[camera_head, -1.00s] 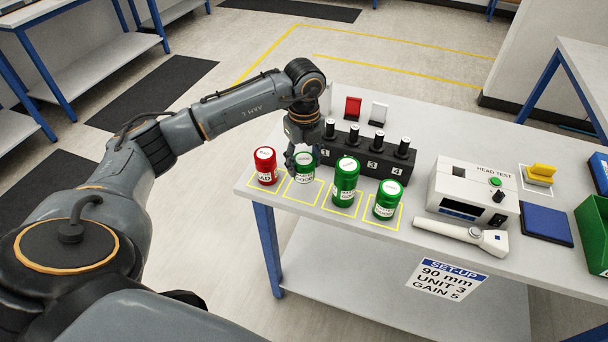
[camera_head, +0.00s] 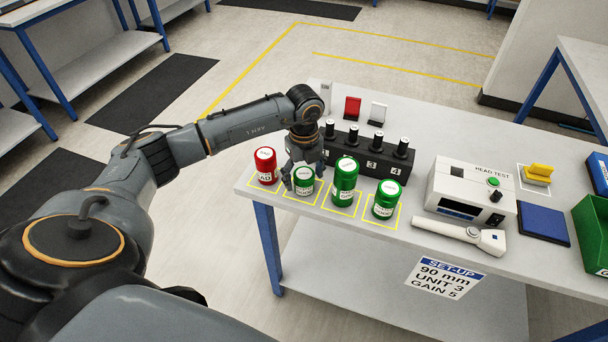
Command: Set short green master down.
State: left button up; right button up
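The short green master (camera_head: 303,181), a green can with a white label and pale lid, is upright at a yellow-outlined square near the table's front left. My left gripper (camera_head: 301,170) reaches down from behind it, with a dark finger against its left side; it looks shut on the can. The far finger is hidden. The can's base looks at or very near the table top; I cannot tell whether it touches. My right gripper is out of view.
A red can (camera_head: 265,166) stands close on the left. A tall green can (camera_head: 345,182) and another short green can (camera_head: 386,200) stand on the right. A black block with several upright probes (camera_head: 365,160) is behind. A white tester (camera_head: 470,195) lies farther right.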

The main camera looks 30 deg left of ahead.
aim_at(304, 173)
pick_arm(q)
jog(key=shift+r, duration=0.1)
jog(key=shift+r, duration=0.2)
notch_tip(304, 173, up, 12)
jog(key=b, duration=0.3)
